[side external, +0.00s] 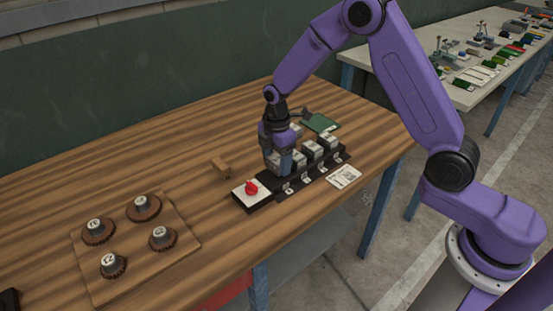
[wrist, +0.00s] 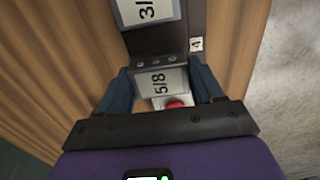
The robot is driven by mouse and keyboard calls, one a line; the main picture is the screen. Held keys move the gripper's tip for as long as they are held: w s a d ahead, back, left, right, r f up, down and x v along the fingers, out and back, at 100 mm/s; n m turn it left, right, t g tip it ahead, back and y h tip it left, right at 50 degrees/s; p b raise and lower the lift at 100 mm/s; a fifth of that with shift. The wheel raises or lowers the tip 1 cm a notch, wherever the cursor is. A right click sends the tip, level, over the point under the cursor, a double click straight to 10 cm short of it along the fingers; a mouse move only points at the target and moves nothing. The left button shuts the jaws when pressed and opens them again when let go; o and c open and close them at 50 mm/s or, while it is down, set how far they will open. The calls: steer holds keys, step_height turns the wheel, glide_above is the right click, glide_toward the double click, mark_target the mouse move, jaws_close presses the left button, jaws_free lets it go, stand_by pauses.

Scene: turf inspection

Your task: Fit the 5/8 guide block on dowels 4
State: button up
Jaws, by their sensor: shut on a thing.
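My gripper (side external: 279,160) points down over the near-left end of a black rail (side external: 267,183). In the wrist view its two blue fingers (wrist: 162,86) are shut on the sides of a grey block with a white label reading 5/8 (wrist: 172,80). The 5/8 block sits over the rail beside the small tag marked 4 (wrist: 196,44). The dowels under it are hidden, and I cannot tell whether the block is fully down. A block marked 3/8 (wrist: 148,10) is the neighbour along the rail.
A white plate with a red knob (side external: 251,188) is at the rail's near end. Grey blocks (side external: 312,150) stand farther along the rail.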

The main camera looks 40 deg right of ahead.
steer(key=shift+f, duration=1.05)
steer(key=o, duration=1.2)
step_height(320, 180, up, 17)
steer(key=shift+r, duration=0.15)
steer(key=s+a+r+m, duration=0.1)
steer(key=s+a+m, duration=0.15)
steer(key=s, duration=1.25)
steer(key=s+d+m, duration=0.1)
steer(key=s+d, duration=0.1)
steer(key=s, duration=0.4)
steer(key=s+d+f+m, duration=0.1)
steer(key=s+d, duration=0.2)
steer(key=s, duration=0.3)
steer(key=s+d+f+m, duration=0.1)
steer(key=s+d, duration=0.1)
steer(key=s, duration=0.5)
steer(key=shift+s+d+f, duration=0.1)
steer(key=shift+d+f, duration=0.15)
